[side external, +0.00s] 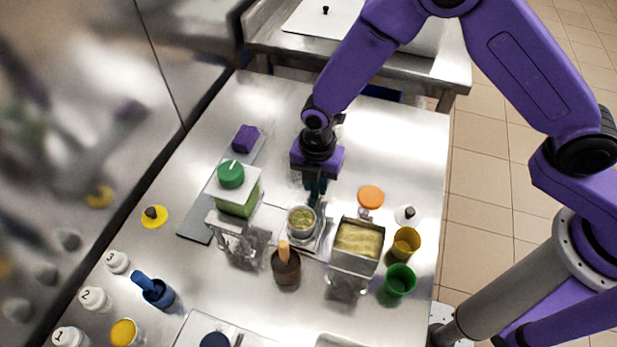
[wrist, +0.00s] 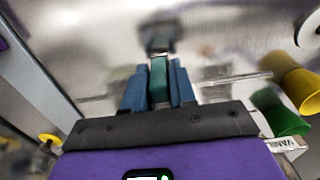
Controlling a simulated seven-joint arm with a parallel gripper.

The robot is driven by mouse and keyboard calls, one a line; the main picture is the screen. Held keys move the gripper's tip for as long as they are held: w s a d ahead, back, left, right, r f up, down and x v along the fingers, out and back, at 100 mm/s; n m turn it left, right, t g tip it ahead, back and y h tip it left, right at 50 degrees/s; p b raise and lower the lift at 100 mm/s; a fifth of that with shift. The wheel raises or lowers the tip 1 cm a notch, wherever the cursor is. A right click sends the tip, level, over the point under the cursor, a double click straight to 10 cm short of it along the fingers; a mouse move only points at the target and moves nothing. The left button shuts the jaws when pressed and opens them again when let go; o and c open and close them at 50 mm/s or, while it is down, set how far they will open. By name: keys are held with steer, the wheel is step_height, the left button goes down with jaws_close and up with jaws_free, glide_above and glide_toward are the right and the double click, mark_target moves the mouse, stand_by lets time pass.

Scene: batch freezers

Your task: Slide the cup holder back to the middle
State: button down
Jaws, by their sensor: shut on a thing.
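The cup holder (side external: 319,239) is a small shiny metal carriage between two containers, with a metal cup (side external: 301,222) of greenish contents on it. My gripper (side external: 315,196) points down just behind the cup. In the wrist view its blue fingers (wrist: 159,88) are shut on a narrow green upright piece (wrist: 158,78), which appears to be the cup holder's handle. The fingers hide the join between this piece and the holder. A thin rail runs to both sides of the fingers in the wrist view.
A green-filled container (side external: 237,204) with a white lid and green knob stands left of the cup. An open metal container (side external: 357,241) of yellowish contents stands right. Yellow (side external: 405,243) and green (side external: 399,281) cups stand further right. A brown cup (side external: 286,268) stands in front.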

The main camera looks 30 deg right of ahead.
steer(key=c, duration=1)
jaws_free()
step_height(320, 180, up, 18)
steer(key=shift+f, duration=0.25)
steer(key=s+d+r+m, duration=0.2)
steer(key=s+d+m, duration=0.5)
steer(key=s+d, duration=0.4)
steer(key=s+d+r+m, duration=0.2)
steer(key=s+d+m, duration=0.5)
steer(key=s+d, duration=0.5)
steer(key=d, duration=0.3)
